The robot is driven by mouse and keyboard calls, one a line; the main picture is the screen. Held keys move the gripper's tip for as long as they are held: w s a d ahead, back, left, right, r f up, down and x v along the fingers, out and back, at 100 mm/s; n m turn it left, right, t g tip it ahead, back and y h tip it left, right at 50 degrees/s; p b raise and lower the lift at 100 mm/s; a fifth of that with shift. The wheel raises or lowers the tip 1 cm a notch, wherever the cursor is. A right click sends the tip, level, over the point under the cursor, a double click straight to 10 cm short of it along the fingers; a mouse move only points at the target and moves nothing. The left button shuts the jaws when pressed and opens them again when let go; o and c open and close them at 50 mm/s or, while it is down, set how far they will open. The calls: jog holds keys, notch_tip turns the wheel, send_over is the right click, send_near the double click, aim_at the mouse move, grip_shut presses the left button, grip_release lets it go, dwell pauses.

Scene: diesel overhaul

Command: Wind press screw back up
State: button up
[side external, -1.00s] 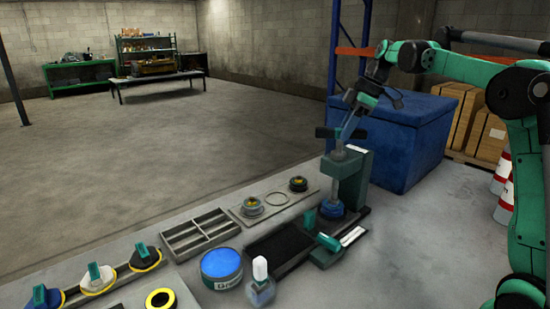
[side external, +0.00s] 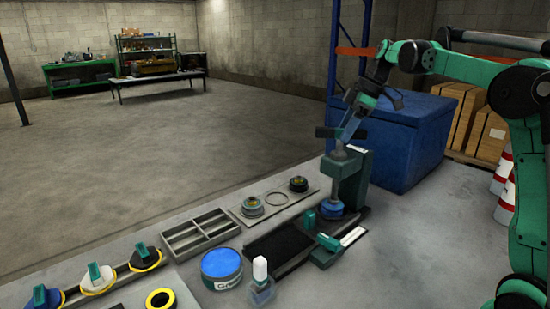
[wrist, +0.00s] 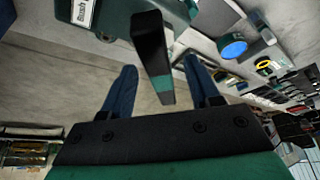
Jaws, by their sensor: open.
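The bench press is a teal frame (side external: 354,180) with an upright grey screw and a dark crossbar handle (side external: 328,132) on top. A blue round piece (side external: 331,208) sits at its foot. My gripper (side external: 345,134) points down at the handle from above right. In the wrist view, my two blue fingers (wrist: 160,66) are apart, with a dark handle arm (wrist: 150,45) with a green band between them. A gap shows on each side of that arm. The press body with a white label (wrist: 82,12) shows at the top left.
A grey divided tray (side external: 200,231), a plate with round parts (side external: 275,199), a blue-topped tin (side external: 221,266) and a bottle (side external: 261,280) stand on the bench left of the press. A large blue crate (side external: 405,140) stands behind it. Open floor lies beyond.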

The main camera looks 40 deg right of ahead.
jog(key=shift+r, duration=0.1)
jog(key=shift+r, duration=2.65)
jog(key=shift+a, duration=0.1)
jog(key=s+a+f+m+t+h, duration=0.1)
jog(key=s+a+f+m+t, duration=0.1)
jog(key=s+a+f+m, duration=0.2)
jog(key=s+a+f+m+t+h, duration=0.1)
jog(key=s+a+f+m, duration=0.3)
jog(key=a, duration=0.9)
jog(key=s+f+h, duration=0.1)
jog(key=s+f, duration=0.2)
jog(key=f, duration=0.2)
jog(key=shift+a+f+t, duration=0.3)
jog(key=shift+f+t, duration=0.05)
jog(key=shift+t, duration=0.05)
jog(key=shift+r, duration=0.1)
